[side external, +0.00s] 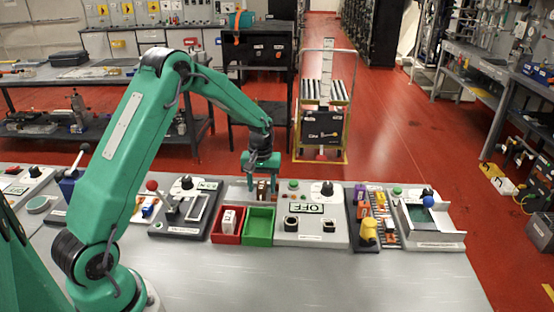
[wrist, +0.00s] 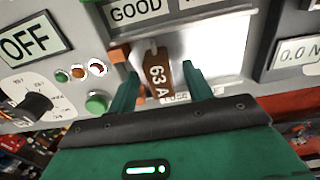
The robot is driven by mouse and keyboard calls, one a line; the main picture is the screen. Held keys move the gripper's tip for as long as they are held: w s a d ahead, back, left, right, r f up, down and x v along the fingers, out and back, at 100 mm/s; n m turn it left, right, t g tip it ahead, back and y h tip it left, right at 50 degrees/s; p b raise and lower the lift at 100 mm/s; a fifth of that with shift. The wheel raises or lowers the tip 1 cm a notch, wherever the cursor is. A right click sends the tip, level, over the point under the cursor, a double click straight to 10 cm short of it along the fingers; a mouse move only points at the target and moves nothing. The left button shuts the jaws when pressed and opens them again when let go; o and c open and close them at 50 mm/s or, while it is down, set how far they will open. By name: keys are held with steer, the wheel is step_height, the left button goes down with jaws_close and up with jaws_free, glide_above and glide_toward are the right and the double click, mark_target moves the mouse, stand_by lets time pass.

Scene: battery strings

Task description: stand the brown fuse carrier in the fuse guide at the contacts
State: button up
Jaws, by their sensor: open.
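The brown fuse carrier (wrist: 158,75), marked "63 A", is between the two green fingers of my gripper (wrist: 160,68) in the wrist view. The fingers are apart, with a gap on the carrier's right side; the left finger is close to it. Orange-brown contact pieces (wrist: 120,53) show just left of the carrier, on a pale fuse panel. In the side view my gripper (side external: 262,184) points down at that panel, and the carrier there is small and partly hidden by the fingers. I cannot tell how deep the carrier sits in the fuse guide.
A red bin (side external: 226,238) with a white item and an empty green bin (side external: 259,224) are in front of the panel. An "OFF" box (side external: 315,230) with a black knob stands to the right. Signs and a meter border the panel. The front table (side external: 330,285) is clear.

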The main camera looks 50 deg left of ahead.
mark_target(262, 186)
step_height(262, 186, up, 7)
steer(key=shift+f, duration=0.1)
stand_by(0.4)
stand_by(0.3)
steer(key=shift+s+d+r, duration=0.2)
steer(key=shift+d+r, duration=0.1)
steer(key=shift+r, duration=0.35)
steer(key=s+d+r+m+t, duration=0.2)
steer(key=s+d+r, duration=0.2)
steer(key=s+r, duration=0.25)
steer(key=s+d+r+m+t, duration=0.1)
steer(key=s+d+r+m, duration=0.2)
steer(key=s+d+r, duration=0.3)
steer(key=s+d+r+m+t, duration=0.2)
steer(key=s+d+m, duration=0.2)
steer(key=s, duration=0.9)
steer(key=shift+t, duration=0.3)
steer(key=shift+r, duration=0.1)
